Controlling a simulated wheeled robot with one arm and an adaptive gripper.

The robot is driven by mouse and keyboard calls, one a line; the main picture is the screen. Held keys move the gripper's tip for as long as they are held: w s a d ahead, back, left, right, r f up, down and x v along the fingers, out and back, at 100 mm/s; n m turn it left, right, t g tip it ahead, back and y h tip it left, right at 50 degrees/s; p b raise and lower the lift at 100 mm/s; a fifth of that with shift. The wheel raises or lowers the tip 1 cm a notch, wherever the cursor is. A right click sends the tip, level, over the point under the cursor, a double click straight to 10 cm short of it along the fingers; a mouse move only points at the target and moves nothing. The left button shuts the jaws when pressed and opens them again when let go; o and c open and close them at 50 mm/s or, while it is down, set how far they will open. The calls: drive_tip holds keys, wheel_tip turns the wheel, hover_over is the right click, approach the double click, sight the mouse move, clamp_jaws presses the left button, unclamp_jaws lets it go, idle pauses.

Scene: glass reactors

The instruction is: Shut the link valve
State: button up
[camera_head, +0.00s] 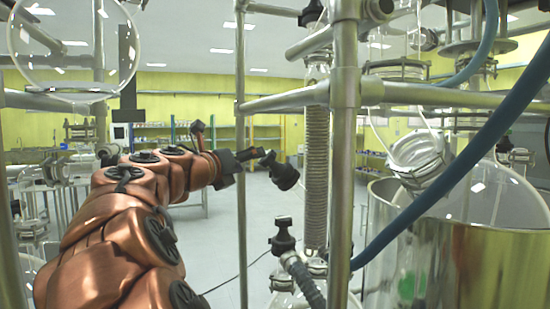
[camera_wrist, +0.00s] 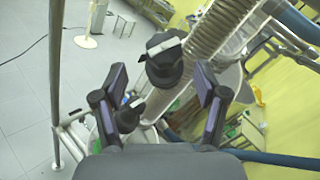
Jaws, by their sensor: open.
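Two black valve knobs show near the ribbed glass column; I cannot tell which is the link valve. In the head view one knob (camera_head: 286,177) is just right of my gripper (camera_head: 256,158), and the other (camera_head: 283,237) is lower, above a glass flask. In the wrist view a black knob with a pale bar on top (camera_wrist: 165,60) shows between the spread fingers of my gripper (camera_wrist: 160,80). A smaller-looking black knob (camera_wrist: 130,117) is lower left, near the left finger. My gripper is open. I see no clear contact with either knob.
A steel post (camera_head: 343,150) stands right of the column, and a thinner post (camera_head: 240,120) crosses near my gripper. A blue hose (camera_head: 455,170) sweeps across the right, by a shiny metal vessel (camera_head: 455,260). Open floor (camera_head: 225,245) lies below my arm.

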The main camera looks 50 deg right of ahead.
sight(266, 158)
drive_tip(key=d, duration=0.5)
drive_tip(key=d+p, duration=0.1)
drive_tip(key=d, duration=0.1)
drive_tip(key=shift+w+d, duration=0.25)
drive_tip(key=shift+d, duration=0.05)
drive_tip(key=shift+c, duration=0.2)
drive_tip(key=c, duration=1.1)
drive_tip(key=shift+r+m+g+p, duration=0.15)
drive_tip(key=shift+m+g+p, duration=0.2)
drive_tip(key=shift+p, duration=0.9)
